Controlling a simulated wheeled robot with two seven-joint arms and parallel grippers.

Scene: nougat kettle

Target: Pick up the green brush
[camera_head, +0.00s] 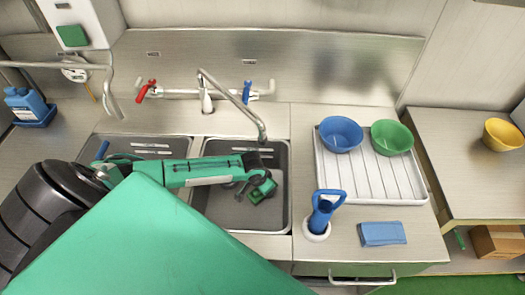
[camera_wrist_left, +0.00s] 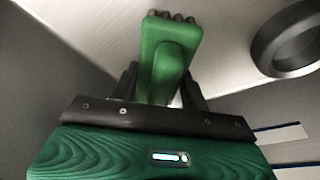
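The green brush (camera_head: 263,189) is inside the right sink basin (camera_head: 224,212), partly hidden by my left gripper (camera_head: 246,186) in the head view. In the left wrist view, the brush (camera_wrist_left: 166,58) points away from the palm, its dark bristles at the far end. The fingers of my left gripper (camera_wrist_left: 161,88) are apart, one on each side of the brush. A gap shows between the brush and the right finger; contact at the left finger is unclear. My right gripper is not in view.
A faucet (camera_head: 235,98) arches over the right basin. Right of it are a white drying rack (camera_head: 385,185) with a blue bowl (camera_head: 340,134) and a green bowl (camera_head: 391,137), a blue-handled brush (camera_head: 323,212) in a holder, and a blue cloth (camera_head: 382,233). A drain ring (camera_wrist_left: 288,38) lies near the gripper.

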